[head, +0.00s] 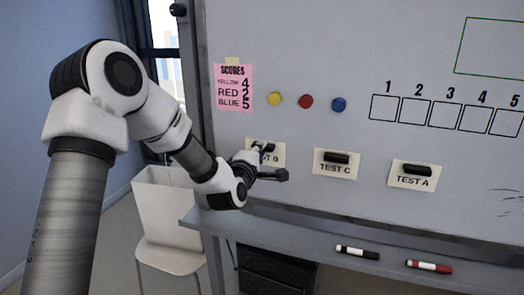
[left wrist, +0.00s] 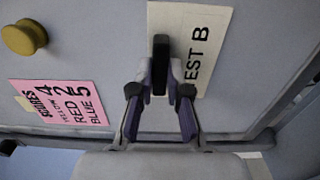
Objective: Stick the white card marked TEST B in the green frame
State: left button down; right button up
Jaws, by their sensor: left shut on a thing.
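The white card marked TEST B (head: 277,159) is on the whiteboard, left of the TEST C and TEST A cards. My left gripper (head: 266,160) is in front of it and hides part of its lettering. In the left wrist view the card (left wrist: 205,68) has a black handle (left wrist: 160,60) on it, and my left gripper (left wrist: 160,85) is shut on that handle. The card looks flat against the board. The green frame (head: 490,48) is a thin outline at the board's upper right, cut off by the picture edge. My right gripper is not in view.
Cards TEST C (head: 337,172) and TEST A (head: 411,182) have black handles too. Yellow, red and blue magnets sit beside the pink score sheet (head: 233,88). Numbered boxes (head: 443,114) lie below the green frame. Two markers lie on the ledge (head: 315,249).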

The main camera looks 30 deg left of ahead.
pick_arm(q)
jog(key=shift+s, duration=0.2)
jog(key=b+v, duration=0.1)
jog(key=v, duration=0.5)
jog(key=shift+s+b, duration=0.3)
jog(key=shift+b, duration=0.05)
dwell(1.1)
